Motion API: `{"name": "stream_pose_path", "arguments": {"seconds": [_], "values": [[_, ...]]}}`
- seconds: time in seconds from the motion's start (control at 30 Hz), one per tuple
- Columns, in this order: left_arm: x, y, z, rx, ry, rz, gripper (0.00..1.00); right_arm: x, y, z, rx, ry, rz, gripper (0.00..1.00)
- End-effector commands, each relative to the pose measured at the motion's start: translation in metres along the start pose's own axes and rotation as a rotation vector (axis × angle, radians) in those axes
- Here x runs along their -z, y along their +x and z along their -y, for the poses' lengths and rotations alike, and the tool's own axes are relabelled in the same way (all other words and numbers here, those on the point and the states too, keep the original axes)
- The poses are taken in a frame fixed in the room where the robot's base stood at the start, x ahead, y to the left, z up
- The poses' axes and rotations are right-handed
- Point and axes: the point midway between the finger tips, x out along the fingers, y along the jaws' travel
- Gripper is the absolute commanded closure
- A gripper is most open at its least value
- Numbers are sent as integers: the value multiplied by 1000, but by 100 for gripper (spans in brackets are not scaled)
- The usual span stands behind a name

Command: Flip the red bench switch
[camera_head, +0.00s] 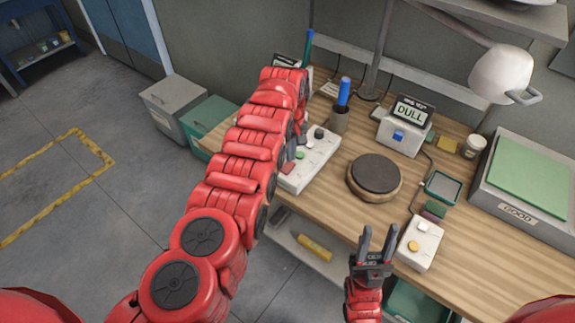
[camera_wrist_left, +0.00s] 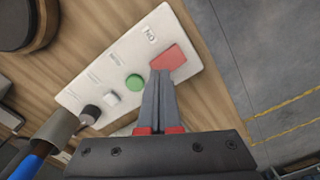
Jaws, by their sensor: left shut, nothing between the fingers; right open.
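The red bench switch (camera_wrist_left: 170,58) is a red rocker at one end of a white control panel (camera_wrist_left: 85,83), beside a label. In the head view the red switch (camera_head: 288,168) shows at the near end of the panel (camera_head: 317,160), partly behind my left arm. My left gripper (camera_wrist_left: 160,74) is shut and empty, its fingertips at the switch's edge; I cannot tell whether they touch it. In the head view my arm hides its fingers. My right gripper (camera_head: 378,240) is open and empty above the bench's front edge, left of a white box with a yellow button (camera_head: 413,246).
The panel also carries a green button (camera_wrist_left: 134,82), a white square button (camera_wrist_left: 111,98) and a black knob (camera_wrist_left: 90,113). A pen cup (camera_head: 339,121) stands behind it. A round dark plate on wood (camera_head: 376,174) is to its right. A lamp (camera_head: 502,75) overhangs the back.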

Motion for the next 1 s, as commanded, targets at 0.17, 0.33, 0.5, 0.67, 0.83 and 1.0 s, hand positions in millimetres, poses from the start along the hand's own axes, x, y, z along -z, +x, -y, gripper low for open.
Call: {"name": "stream_pose_path", "arguments": {"seconds": [0.17, 0.33, 0.5, 0.67, 0.83, 1.0], "values": [[0, 0, 0, 0, 0, 0, 100, 0, 0, 0, 0, 0, 0, 57], [0, 0, 0, 0, 0, 0, 100, 0, 0, 0, 0, 0, 0, 57], [0, 0, 0, 0, 0, 0, 100, 0, 0, 0, 0, 0, 0, 57], [0, 3, 0, 0, 0, 0, 100, 0, -2, 0, 0, 0, 0, 57], [0, 5, 0, 0, 0, 0, 100, -1, -5, 0, 0, 0, 0, 57], [0, 8, 0, 0, 0, 0, 100, -1, -7, 0, 0, 0, 0, 57]]}}
